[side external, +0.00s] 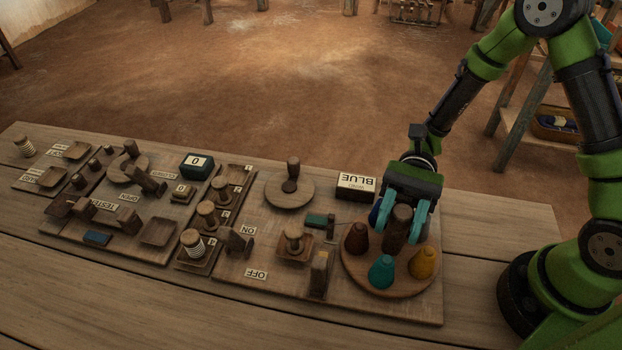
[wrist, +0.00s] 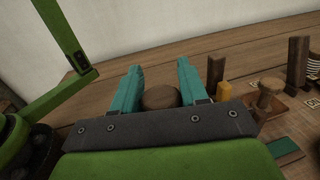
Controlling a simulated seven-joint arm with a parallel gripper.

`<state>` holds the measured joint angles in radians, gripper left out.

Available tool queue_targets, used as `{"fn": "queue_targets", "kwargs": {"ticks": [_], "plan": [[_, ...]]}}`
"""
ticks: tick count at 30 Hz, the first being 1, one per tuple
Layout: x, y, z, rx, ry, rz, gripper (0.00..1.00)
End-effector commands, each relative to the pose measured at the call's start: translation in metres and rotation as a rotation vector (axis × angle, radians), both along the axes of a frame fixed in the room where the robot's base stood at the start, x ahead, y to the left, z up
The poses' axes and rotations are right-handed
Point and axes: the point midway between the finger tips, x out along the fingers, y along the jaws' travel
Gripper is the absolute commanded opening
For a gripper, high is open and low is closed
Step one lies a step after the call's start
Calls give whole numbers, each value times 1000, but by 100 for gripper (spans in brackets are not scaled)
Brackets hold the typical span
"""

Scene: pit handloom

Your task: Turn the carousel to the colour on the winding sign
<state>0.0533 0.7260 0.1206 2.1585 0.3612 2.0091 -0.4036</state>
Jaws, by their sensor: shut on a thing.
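The round wooden carousel (side external: 390,289) stands at the right end of the board. It bears a dark red-brown cone (side external: 356,238), a teal-blue cone (side external: 381,272) and a yellow cone (side external: 424,262); its far side is hidden behind my gripper. The winding sign (side external: 357,186) behind it reads BLUE, upside down in the side view. My gripper (side external: 399,224) is lowered over the carousel, its teal fingers shut on the upright wooden centre post (side external: 397,238). In the wrist view the post's round top (wrist: 161,97) shows between the fingers. The teal-blue cone sits at the near side.
Left of the carousel are a small green block (side external: 320,220), an upright wooden block (side external: 319,273) and a peg in a square tray (side external: 293,243). A knobbed wooden disc (side external: 290,190) lies farther back. More trays, spools and labels fill the left board. Bare table lies to the right.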

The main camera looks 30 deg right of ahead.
Motion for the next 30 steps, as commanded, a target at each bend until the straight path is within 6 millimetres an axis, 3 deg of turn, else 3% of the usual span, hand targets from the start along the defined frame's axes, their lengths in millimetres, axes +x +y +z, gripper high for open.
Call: {"fn": "queue_targets", "kwargs": {"ticks": [30], "plan": [[-8,-14,-1,-1,-2,905,0]]}}
